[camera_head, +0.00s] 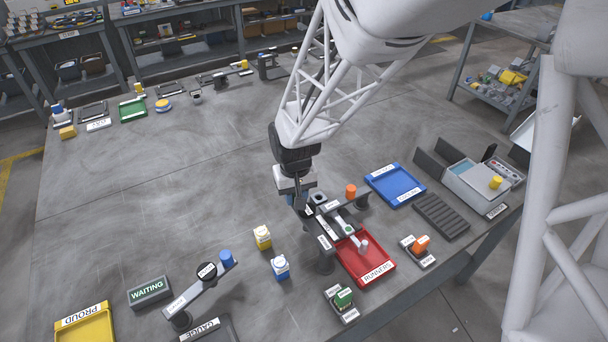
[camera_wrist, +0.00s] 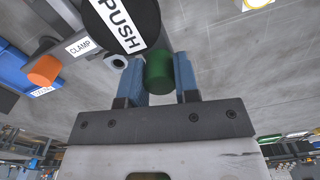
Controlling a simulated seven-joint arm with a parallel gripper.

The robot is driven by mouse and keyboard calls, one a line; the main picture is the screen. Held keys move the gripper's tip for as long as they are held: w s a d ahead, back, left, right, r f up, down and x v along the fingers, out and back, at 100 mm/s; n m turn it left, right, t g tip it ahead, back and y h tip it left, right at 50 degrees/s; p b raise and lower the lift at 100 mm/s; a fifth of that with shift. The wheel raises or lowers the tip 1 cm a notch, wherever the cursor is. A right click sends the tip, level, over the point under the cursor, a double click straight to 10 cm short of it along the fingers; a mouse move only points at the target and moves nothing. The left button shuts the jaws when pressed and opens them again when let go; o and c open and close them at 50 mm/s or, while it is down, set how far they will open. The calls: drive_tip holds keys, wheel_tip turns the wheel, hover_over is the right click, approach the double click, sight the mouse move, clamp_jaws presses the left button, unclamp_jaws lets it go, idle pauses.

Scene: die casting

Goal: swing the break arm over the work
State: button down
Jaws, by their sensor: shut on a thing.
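My gripper (camera_wrist: 160,80) is shut on a green cylindrical knob (camera_wrist: 159,72), seen between its two blue fingers in the wrist view. A dark round part marked PUSH (camera_wrist: 125,25) is right beside the knob; I take these for the break arm. In the head view my gripper (camera_head: 300,205) points down at the fixture, and it hides the knob. A dark labelled bar (camera_head: 324,229) runs from below the gripper toward the front. The work, a pale grey casting (camera_head: 347,228), lies beside the bar and reaches over the red RUNNERS tray (camera_head: 382,277). Whether the bar is over it I cannot tell.
An orange clamp knob (camera_head: 351,190) stands close right of my gripper, with a blue tray (camera_head: 396,186) beyond. Yellow (camera_head: 263,237) and blue-and-white (camera_head: 280,267) blocks stand in front. A gauge arm with a blue knob (camera_head: 226,258) is at front left. The table's middle left is clear.

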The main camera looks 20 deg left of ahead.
drive_tip(key=w+d+m, duration=0.1)
drive_tip(key=d+m, duration=0.2)
drive_tip(key=w+d+m, duration=0.2)
drive_tip(key=d+m, duration=0.1)
drive_tip(key=d, duration=0.1)
drive_tip(key=w+d+m, duration=0.1)
drive_tip(key=d+m, duration=0.1)
drive_tip(key=d, duration=0.1)
drive_tip(key=shift+w+d+m, duration=0.15)
drive_tip(key=shift+d+m, duration=0.15)
drive_tip(key=shift+m, duration=0.1)
drive_tip(key=s+d+m, duration=0.4)
drive_tip(key=d+m, duration=0.5)
drive_tip(key=d, duration=0.2)
drive_tip(key=shift+s, duration=0.3)
drive_tip(key=c, duration=0.8)
unclamp_jaws()
drive_tip(key=shift+c, duration=0.2)
drive_tip(key=shift+r, duration=0.15)
wheel_tip(320, 180, up, 8)
drive_tip(key=shift+f, duration=0.2)
